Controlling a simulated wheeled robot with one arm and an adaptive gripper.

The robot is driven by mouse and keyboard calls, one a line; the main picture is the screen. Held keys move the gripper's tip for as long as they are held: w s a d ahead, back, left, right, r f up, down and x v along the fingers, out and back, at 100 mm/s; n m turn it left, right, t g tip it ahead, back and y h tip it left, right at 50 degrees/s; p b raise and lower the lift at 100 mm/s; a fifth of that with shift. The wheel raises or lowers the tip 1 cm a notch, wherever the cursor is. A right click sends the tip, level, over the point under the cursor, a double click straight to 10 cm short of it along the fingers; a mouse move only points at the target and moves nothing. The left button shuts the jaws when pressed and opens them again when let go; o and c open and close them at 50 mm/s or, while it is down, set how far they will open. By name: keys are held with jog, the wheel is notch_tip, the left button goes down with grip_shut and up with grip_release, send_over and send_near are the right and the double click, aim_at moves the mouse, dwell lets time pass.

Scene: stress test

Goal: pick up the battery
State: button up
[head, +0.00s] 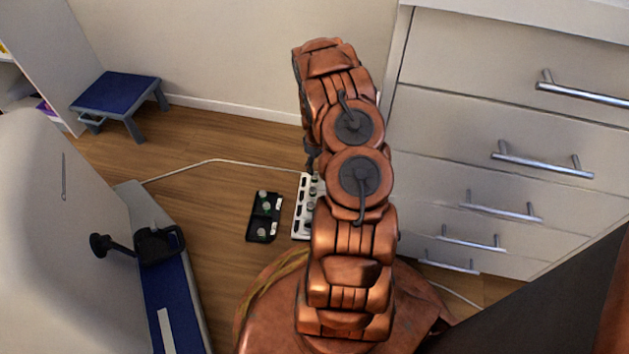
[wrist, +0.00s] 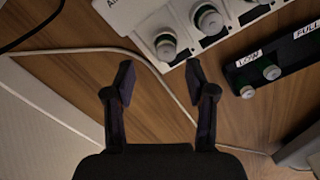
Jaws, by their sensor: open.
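Several batteries with pale tops and green bands stand upright in a white tray (wrist: 128,14) at the top of the wrist view. The nearest battery (wrist: 166,46) is just beyond my open, empty gripper (wrist: 160,68); another battery (wrist: 208,20) is behind it to the right. A black tray (wrist: 286,52) labelled LOW and FULL holds more batteries at the right, one of them (wrist: 247,91) at its near edge. In the head view the white tray (head: 300,207) is partly hidden by my arm, and the black tray (head: 252,216) is left of it.
A pale cable (wrist: 150,68) runs across the wood floor, passing behind my fingers. White drawers (head: 470,130) with metal handles stand to the right. A blue step stool (head: 118,90) is at the back left. Open floor lies left of the black tray.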

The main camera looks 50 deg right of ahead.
aim_at(315, 175)
jog(key=shift+a+f+b, duration=0.2)
jog(key=shift+f+b, duration=0.75)
jog(key=shift+f, duration=0.4)
jog(key=shift+a+f+b, duration=0.2)
jog(key=shift+f+b, duration=0.7)
jog(key=shift+f, duration=0.4)
jog(key=shift+c, duration=0.3)
grip_shut()
